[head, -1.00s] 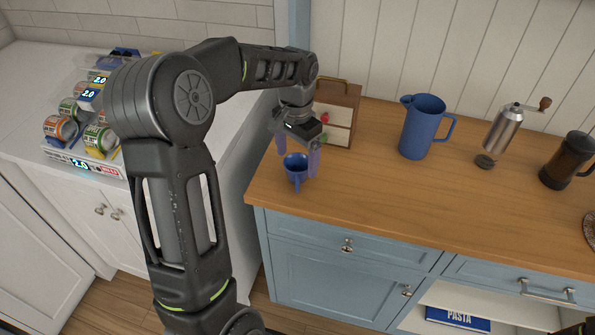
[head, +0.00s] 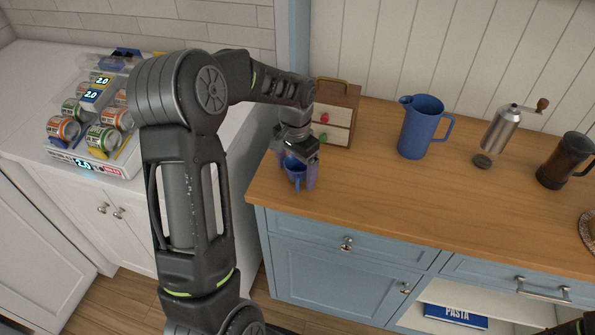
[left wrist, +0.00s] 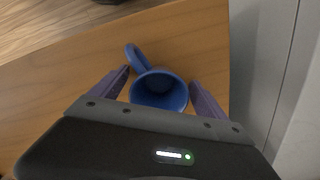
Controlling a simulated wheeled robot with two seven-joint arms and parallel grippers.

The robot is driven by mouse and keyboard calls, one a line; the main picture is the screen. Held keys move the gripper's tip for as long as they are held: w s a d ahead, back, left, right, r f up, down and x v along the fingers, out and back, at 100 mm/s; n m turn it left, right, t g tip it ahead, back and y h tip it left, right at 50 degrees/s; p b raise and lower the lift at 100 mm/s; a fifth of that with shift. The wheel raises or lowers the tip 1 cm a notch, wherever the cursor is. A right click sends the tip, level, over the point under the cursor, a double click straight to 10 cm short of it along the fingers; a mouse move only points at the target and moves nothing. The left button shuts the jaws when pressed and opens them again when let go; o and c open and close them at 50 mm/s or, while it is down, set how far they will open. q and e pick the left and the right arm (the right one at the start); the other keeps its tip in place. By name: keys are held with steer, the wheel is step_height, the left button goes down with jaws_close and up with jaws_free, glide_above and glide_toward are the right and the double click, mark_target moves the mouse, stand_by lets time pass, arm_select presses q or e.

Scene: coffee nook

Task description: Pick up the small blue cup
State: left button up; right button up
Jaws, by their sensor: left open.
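The small blue cup (head: 297,178) stands on the left end of the wooden counter, its handle toward the front edge. My left gripper (head: 296,170) is above it, pointing down, with its purple fingers on either side of the cup. In the left wrist view the cup (left wrist: 160,91) lies between the two open fingers (left wrist: 160,78), its round mouth facing the camera and its handle to the upper left. Gaps show between the cup and both fingers there. The gripper body hides part of the cup's rim in the head view.
A wooden box with small drawers (head: 336,112) stands close behind the gripper. A blue pitcher (head: 420,128), a metal grinder (head: 500,130) and a dark mug (head: 566,162) stand further right. The counter's left edge is close to the cup. The counter middle is clear.

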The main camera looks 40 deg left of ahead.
arm_select(q)
steer(key=shift+c, duration=0.5)
steer(key=c, duration=1.4)
steer(key=shift+r, duration=0.15)
step_height(320, 180, up, 10)
steer(key=shift+f+b, duration=0.1)
steer(key=shift+b, duration=0.75)
